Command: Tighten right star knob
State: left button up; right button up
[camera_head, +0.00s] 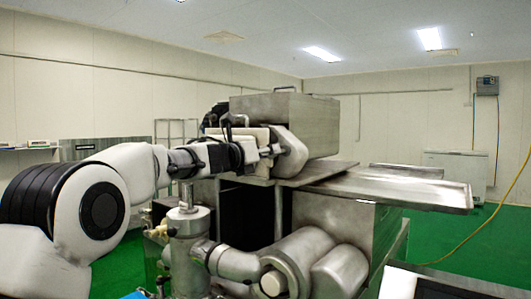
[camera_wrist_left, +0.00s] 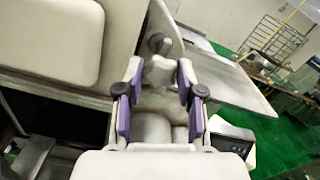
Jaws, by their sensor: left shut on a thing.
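The encrusting machine (camera_head: 305,120) is a large grey metal unit in the middle of the head view. My left arm reaches across from the left, and my left gripper (camera_head: 272,151) is at the machine's front, beside a rounded metal housing. In the left wrist view, my left gripper (camera_wrist_left: 160,75) has its two purple-padded fingers on either side of a pale, lobed star knob (camera_wrist_left: 159,72), shut on it. A small dark round part (camera_wrist_left: 158,43) shows just beyond the knob. In the head view the knob is too small and hidden to make out. My right gripper is not in view.
A flat metal tray (camera_head: 395,192) extends right from the machine. A metal cylinder with pipes (camera_head: 188,235) stands low in front, below my left arm. Green floor (camera_head: 460,245) is open at the right, with a yellow cable (camera_head: 475,245) across it.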

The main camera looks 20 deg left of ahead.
pick_arm(q)
jog(key=shift+n, duration=0.3)
jog(key=shift+w+r+n+p, duration=0.1)
jog(key=shift+n+p, duration=4.9)
jog(key=shift+n, duration=2.9)
